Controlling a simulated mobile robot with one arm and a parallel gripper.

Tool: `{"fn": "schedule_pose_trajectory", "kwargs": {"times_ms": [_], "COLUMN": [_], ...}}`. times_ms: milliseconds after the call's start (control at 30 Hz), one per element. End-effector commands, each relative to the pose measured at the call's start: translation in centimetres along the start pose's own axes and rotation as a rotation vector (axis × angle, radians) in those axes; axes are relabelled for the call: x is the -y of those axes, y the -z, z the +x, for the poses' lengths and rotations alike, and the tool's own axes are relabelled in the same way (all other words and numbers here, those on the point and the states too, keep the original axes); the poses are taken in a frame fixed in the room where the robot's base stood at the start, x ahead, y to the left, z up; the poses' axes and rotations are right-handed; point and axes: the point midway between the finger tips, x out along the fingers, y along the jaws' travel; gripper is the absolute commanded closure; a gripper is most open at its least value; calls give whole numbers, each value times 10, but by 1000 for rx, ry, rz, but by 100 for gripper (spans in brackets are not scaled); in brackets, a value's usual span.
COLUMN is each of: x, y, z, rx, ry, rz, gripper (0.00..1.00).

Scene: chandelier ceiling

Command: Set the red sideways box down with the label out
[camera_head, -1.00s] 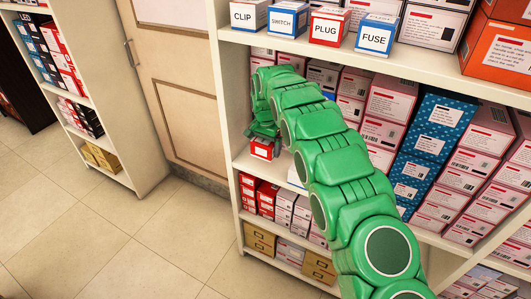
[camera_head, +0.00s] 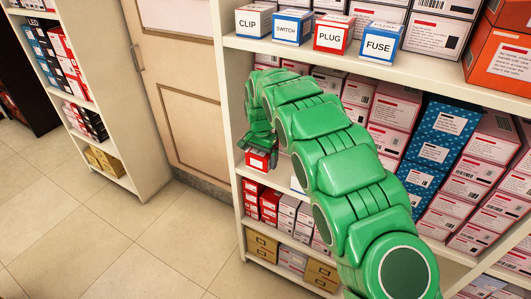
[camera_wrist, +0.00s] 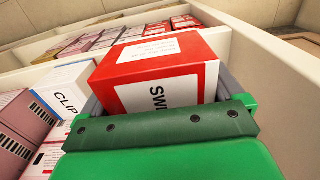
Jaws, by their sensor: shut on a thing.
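The red box (camera_wrist: 165,72) fills the middle of the wrist view, held between my gripper's grey fingers. Its white label with black letters "SWI" (camera_wrist: 168,93) is turned on its side and faces my gripper's palm; the rest of the word is hidden by the green palm edge. In the head view the red box (camera_head: 258,160) shows below my gripper (camera_head: 260,142), at the left end of the middle shelf (camera_head: 270,180), by its front edge. I cannot tell whether its underside touches the shelf.
A white and blue CLIP box (camera_wrist: 66,90) stands close to the left of the held box. The shelf's side wall (camera_wrist: 272,75) rises to the right. Several labelled boxes, including a PLUG box (camera_head: 333,34), stand on the shelf above. Pink boxes (camera_head: 392,105) fill the shelf's back.

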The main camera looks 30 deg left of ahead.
Motion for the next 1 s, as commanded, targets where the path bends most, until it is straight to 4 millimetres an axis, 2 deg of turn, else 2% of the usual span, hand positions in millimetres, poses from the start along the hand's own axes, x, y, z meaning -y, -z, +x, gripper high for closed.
{"fn": "schedule_pose_trajectory", "kwargs": {"times_ms": [600, 800, 1000], "x": [0, 0, -2], "y": [-106, -130, -138], "z": [-1, -1, -1], "rx": [-2, 0, 0], "ry": [-1, 0, -1], "rz": [-1, -1, 24], "gripper": [44, 44, 44]}}
